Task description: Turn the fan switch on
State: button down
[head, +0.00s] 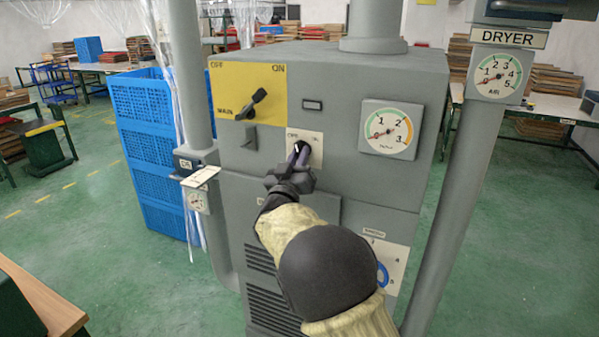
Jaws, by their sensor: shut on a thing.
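The fan switch (301,147) is a small dark knob on a cream plate (316,144) on the front of the grey machine. The plate's lettering is only partly readable. My gripper (298,159) reaches up to the plate from below and is shut on the knob. The fingers cover much of the knob, so I cannot tell clearly which way it points. To the upper left, the black main switch (251,105) sits on a yellow plate marked OFF, ON and MAIN. Its lever tilts up and right, toward ON.
A round gauge (388,129) is right of the switch, and a small dark indicator (312,105) is above it. A blue knob (382,275) shows low on the right, partly behind my arm. Pipes flank the machine. Blue crates (150,140) stand left. Green floor is open farther left.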

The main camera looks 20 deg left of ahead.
jog(key=m+g+h+b, duration=0.1)
jog(key=m+h+b, duration=0.1)
jog(key=m, duration=0.4)
jog(key=m+h+b, duration=0.2)
jog(key=m+h, duration=0.1)
jog(key=m, duration=0.3)
jog(key=m+g+h+b, duration=0.1)
jog(key=m+h+b, duration=0.1)
jog(key=m, duration=0.3)
jog(key=shift+a+m+g+h, duration=0.3)
jog(key=shift+a+m+h, duration=0.1)
jog(key=shift+h, duration=0.3)
jog(key=c, duration=1.4)
grip_release()
jog(key=b+v, duration=0.3)
jog(key=v, duration=1.4)
jog(key=shift+s, duration=0.15)
